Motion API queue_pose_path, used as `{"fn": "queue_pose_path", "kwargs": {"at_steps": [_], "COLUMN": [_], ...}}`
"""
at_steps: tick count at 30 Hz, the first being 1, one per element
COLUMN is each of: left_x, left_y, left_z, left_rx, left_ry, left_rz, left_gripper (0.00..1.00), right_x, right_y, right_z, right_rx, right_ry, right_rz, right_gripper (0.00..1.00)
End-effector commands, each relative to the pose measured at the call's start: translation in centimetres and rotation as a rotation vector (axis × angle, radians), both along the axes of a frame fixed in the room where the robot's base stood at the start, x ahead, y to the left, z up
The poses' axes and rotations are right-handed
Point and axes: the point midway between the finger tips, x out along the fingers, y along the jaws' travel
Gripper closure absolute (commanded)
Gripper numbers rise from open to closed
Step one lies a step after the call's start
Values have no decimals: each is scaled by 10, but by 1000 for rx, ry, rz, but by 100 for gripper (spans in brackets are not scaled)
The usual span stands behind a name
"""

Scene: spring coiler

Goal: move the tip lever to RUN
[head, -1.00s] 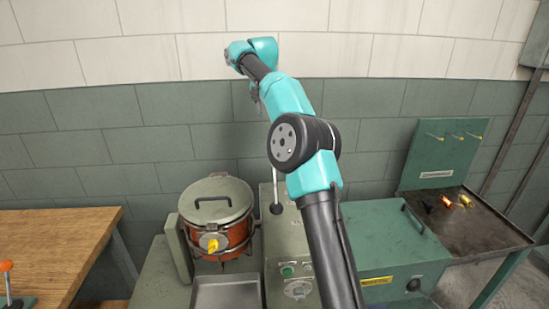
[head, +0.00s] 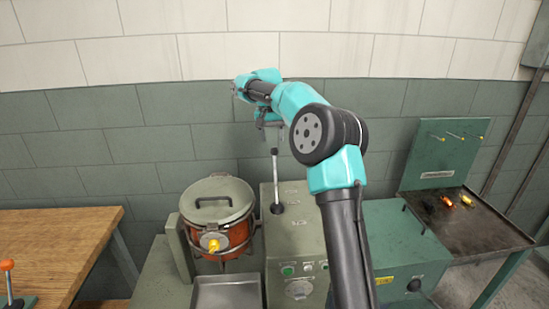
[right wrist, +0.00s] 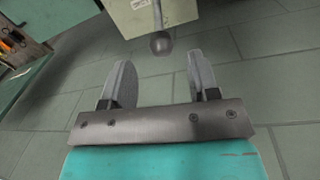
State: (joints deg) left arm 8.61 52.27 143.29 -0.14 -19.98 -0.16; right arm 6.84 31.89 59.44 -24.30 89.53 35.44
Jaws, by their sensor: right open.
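The lever (head: 275,178) is a thin metal rod standing about upright from a dark round base on the grey-green control cabinet (head: 309,246), with a dark knob on top. Small labels beside its base are too small to read. My right gripper (head: 264,116) is above the knob, partly blurred against my own arm. In the right wrist view, my right gripper (right wrist: 158,78) is open and empty. The lever's ball knob (right wrist: 160,43) lies just beyond the fingertips, about centred between them and apart from both. My left gripper is out of view.
An orange pot with a grey lid (head: 217,201) stands left of the cabinet, above a metal tray (head: 227,291). A green box (head: 405,240) and a dark bench (head: 478,240) are at the right. A wooden table (head: 60,240) is at the left. The wall is behind.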

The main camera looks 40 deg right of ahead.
Motion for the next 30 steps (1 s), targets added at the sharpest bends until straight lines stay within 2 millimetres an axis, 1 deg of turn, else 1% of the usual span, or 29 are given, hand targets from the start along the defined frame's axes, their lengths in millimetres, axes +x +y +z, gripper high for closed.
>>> {"fn": "queue_pose_path", "kwargs": {"at_steps": [1,9,12,15,19,26,27,30], "left_x": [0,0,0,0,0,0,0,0], "left_y": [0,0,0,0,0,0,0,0], "left_z": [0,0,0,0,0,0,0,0], "left_rx": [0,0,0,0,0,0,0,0], "left_ry": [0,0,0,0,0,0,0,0], "left_rz": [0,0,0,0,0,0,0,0], "left_gripper": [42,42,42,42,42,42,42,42], "right_x": [-1,-4,-5,-5,-5,-5,-5,-5], "right_y": [-1,-4,-6,-6,-6,-6,-6,-6], "right_z": [-9,-55,-68,-78,-84,-84,-84,-84], "right_rx": [0,0,0,-1,-1,-1,-1,0], "right_ry": [3,3,3,1,1,-1,-1,0], "right_rz": [-1,-1,-1,-1,-1,-1,-1,-1], "right_gripper": [45,45,45,45,45,45,46,55]}}
